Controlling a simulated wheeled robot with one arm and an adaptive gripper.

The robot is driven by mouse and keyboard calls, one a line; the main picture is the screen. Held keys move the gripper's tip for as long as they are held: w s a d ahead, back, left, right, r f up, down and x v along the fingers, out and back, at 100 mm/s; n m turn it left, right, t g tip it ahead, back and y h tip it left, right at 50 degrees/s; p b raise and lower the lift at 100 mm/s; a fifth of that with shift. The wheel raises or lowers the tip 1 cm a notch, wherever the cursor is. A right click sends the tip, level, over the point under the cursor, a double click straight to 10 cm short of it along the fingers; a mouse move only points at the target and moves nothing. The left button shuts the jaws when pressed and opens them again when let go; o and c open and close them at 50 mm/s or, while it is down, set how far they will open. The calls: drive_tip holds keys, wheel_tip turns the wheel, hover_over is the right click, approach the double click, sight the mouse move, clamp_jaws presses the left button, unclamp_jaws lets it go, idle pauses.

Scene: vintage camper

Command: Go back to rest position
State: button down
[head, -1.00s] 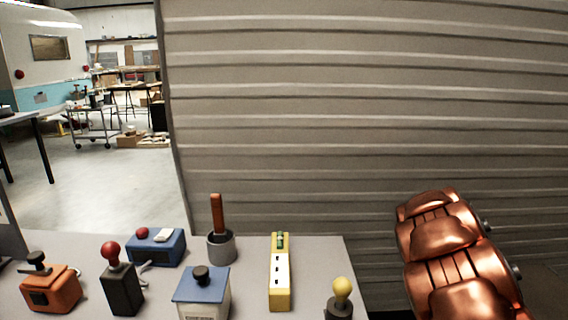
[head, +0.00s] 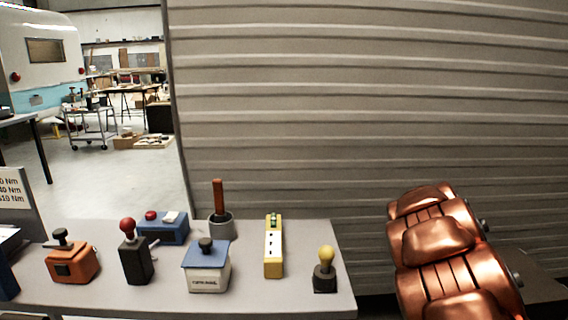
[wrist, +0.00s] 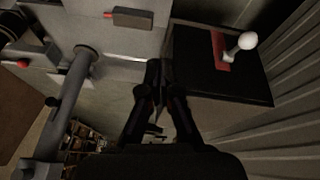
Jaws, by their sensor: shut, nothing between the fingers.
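My gripper (wrist: 158,77) shows in the wrist view with its dark fingers together and nothing between them. It points over a dim area between a grey surface and a black box (wrist: 250,82) that has a red slot and a white ball-topped lever (wrist: 243,43). I cannot tell whether it touches anything there. In the head view my copper-coloured arm rises at the lower right, beside the grey table (head: 200,300). My gripper is not visible in that view.
The table holds an orange box (head: 72,265), a red-ball lever (head: 136,262), a blue-topped box (head: 207,268), a yellow strip (head: 273,250) and a yellow-ball lever (head: 325,272). A ribbed wall (head: 360,120) stands behind. Open floor (head: 100,180) lies at the left.

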drive_tip(key=s+a+r+n+g+y, duration=0.1)
drive_tip(key=s+a+r+n+y, duration=0.15)
drive_tip(key=s+a+n, duration=0.85)
drive_tip(key=s+a+r+n+g+y, duration=0.1)
drive_tip(key=s+a+r+n+y, duration=0.3)
drive_tip(key=s+a, duration=1.25)
drive_tip(key=s+d+r+h+p, duration=0.1)
drive_tip(key=r+p, duration=1)
drive_tip(key=r, duration=0.1)
drive_tip(key=s+d+r+n+h+p, duration=0.1)
drive_tip(key=s+r+p, duration=0.1)
drive_tip(key=r+p, duration=1)
drive_tip(key=shift+s+d+t, duration=0.2)
drive_tip(key=shift+d+t, duration=0.05)
drive_tip(key=shift+t, duration=0.15)
